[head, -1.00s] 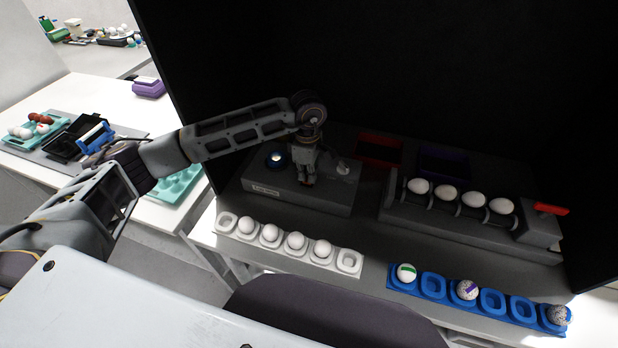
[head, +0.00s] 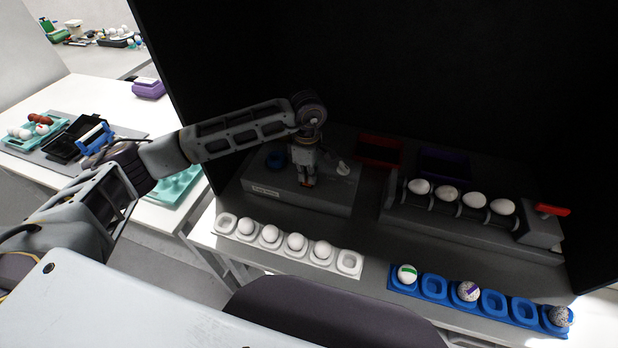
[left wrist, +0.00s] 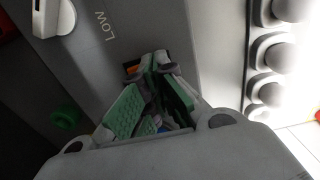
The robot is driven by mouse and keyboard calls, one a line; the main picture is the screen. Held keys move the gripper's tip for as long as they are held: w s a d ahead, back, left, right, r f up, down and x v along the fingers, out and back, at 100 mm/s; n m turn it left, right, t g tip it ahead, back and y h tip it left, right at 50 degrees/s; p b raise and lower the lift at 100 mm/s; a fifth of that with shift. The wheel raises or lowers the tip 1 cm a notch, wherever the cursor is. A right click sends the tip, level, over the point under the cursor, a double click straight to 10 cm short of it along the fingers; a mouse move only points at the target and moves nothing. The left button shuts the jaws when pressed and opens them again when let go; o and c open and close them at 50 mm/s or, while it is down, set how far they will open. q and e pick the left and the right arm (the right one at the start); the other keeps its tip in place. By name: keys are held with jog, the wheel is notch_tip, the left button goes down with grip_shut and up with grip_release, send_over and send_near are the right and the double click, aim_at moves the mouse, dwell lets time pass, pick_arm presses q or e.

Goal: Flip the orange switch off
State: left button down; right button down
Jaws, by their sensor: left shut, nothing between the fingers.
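The orange switch shows as a small orange patch (left wrist: 132,69) just beyond my left fingertips in the left wrist view; most of it is hidden, so I cannot tell its position. It sits on a grey box (head: 262,184) inside the dark booth. My left gripper (head: 306,182) points down over this box, shut and empty, its fingertips close to the switch. Its green-padded fingers (left wrist: 153,88) show in the left wrist view. I cannot tell whether they touch the switch. My right gripper is out of view.
A white knob (head: 343,168) stands right of the gripper. A roller unit (head: 455,228) holds several eggs, with a red switch (head: 551,209) at its right. A white egg tray (head: 349,262) and a blue egg tray (head: 433,286) lie in front.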

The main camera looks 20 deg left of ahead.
pick_arm(q)
jog(key=shift+r+p, duration=1.15)
jog(key=shift+r, duration=2.15)
